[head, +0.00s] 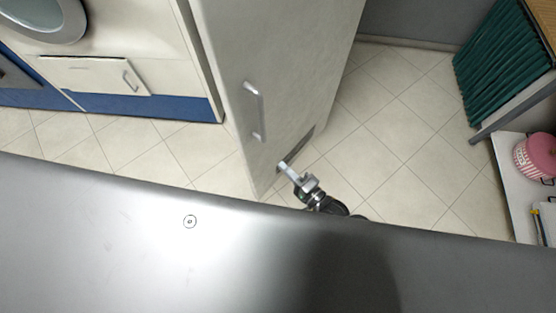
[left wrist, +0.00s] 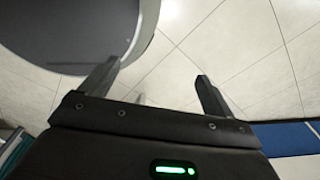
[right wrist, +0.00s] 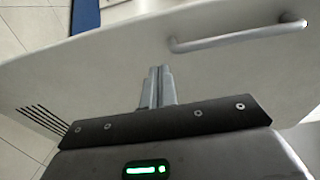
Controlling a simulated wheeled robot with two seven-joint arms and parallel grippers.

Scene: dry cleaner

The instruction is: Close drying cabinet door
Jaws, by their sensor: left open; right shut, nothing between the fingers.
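The drying cabinet door (head: 285,60) is a tall pale panel that stands in the middle of the head view, with a metal bar handle (head: 254,112) on it. My right gripper (head: 284,167) is shut and empty at the lower part of the door, below the handle. In the right wrist view the fingers (right wrist: 157,80) point at the pale door face (right wrist: 110,75), with the handle (right wrist: 235,38) to their upper right. I cannot tell whether the fingertips touch the door. My left gripper (left wrist: 150,90) is open and empty above the tiled floor; it is hidden in the head view.
A white machine with a round window (head: 35,15) and blue base (head: 150,106) stands at left. Tiled floor (head: 390,130) is free to the right of the door. Green hanging cloth (head: 505,65) and a shelf with a pink striped container (head: 537,158) are at far right.

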